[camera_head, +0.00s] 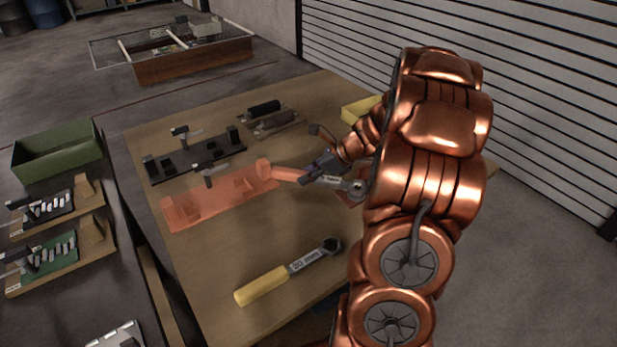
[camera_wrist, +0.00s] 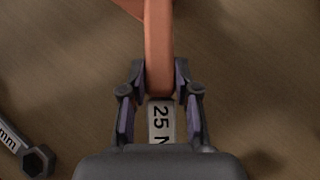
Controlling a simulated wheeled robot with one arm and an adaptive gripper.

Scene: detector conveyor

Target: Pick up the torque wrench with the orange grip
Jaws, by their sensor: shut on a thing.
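The torque wrench with the orange grip (camera_head: 288,174) is over the table, beside the right end of an orange tray (camera_head: 205,209). My gripper (camera_head: 318,170) is shut on it, close to where the orange grip meets the metal shaft. In the wrist view the two fingers of my gripper (camera_wrist: 160,82) flank the orange grip (camera_wrist: 158,48), with a "25 N" label (camera_wrist: 160,120) just below. The wrench's ring-shaped head (camera_head: 357,187) shows in front of my arm. I cannot tell whether the wrench touches the table.
A yellow-handled wrench (camera_head: 262,287) lies at the table's front; its end shows in the wrist view (camera_wrist: 36,160). A black fixture (camera_head: 195,160) and dark handled pieces (camera_head: 265,113) lie farther back. A yellow container (camera_head: 358,109) is partly hidden. A green bin (camera_head: 60,152) stands left.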

